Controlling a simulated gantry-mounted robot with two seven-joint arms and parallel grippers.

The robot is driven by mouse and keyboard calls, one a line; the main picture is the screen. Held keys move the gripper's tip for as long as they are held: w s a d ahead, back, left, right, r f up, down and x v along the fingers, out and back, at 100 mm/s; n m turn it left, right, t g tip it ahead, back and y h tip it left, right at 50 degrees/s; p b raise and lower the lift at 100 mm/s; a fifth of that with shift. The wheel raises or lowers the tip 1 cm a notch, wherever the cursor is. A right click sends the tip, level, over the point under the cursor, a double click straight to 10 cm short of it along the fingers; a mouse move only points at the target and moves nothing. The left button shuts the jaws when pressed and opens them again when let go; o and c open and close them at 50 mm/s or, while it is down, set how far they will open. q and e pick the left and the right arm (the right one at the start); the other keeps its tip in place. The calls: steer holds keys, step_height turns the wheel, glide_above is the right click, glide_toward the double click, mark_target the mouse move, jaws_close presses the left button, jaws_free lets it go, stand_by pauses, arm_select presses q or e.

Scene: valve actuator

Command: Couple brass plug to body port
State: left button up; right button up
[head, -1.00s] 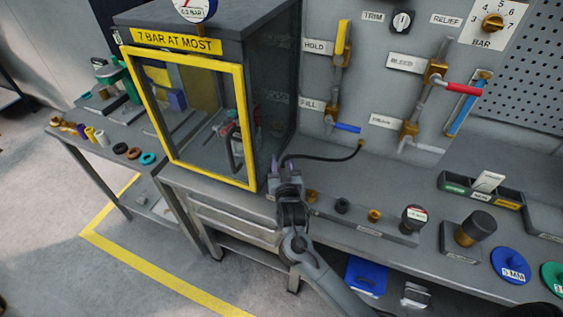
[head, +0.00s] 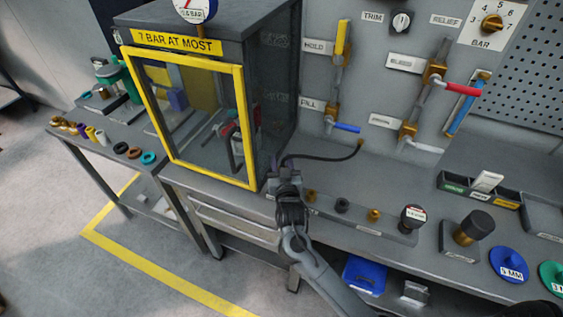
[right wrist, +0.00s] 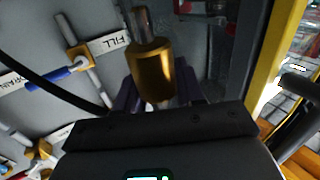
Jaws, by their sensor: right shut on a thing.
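My right gripper (head: 281,163) is at the front right corner of the glazed cabinet, above the bench. In the right wrist view it (right wrist: 158,95) is shut on a brass plug (right wrist: 152,72) with a grey stem pointing up. The plug is too small to make out in the head view. The body port cannot be clearly identified. Parts with red and green (head: 236,135) show dimly inside the cabinet, behind the frame and glass. My left gripper is not in view.
The yellow-framed cabinet (head: 243,115) stands left of my gripper. A black hose (head: 325,157) runs from a brass fitting to near my gripper. A rack (head: 392,232) of small fittings lies to the right. Valves and pipes (head: 433,75) project from the back panel.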

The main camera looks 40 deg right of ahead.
steer(key=shift+f+b, duration=0.45)
steer(key=shift+f, duration=0.45)
steer(key=shift+f+b, duration=0.3)
steer(key=shift+f, duration=0.4)
steer(key=o, duration=1.2)
steer(key=shift+s, duration=0.1)
steer(key=shift+s+a, duration=0.2)
steer(key=v, duration=1)
steer(key=shift+p, duration=0.4)
steer(key=shift+f, duration=0.1)
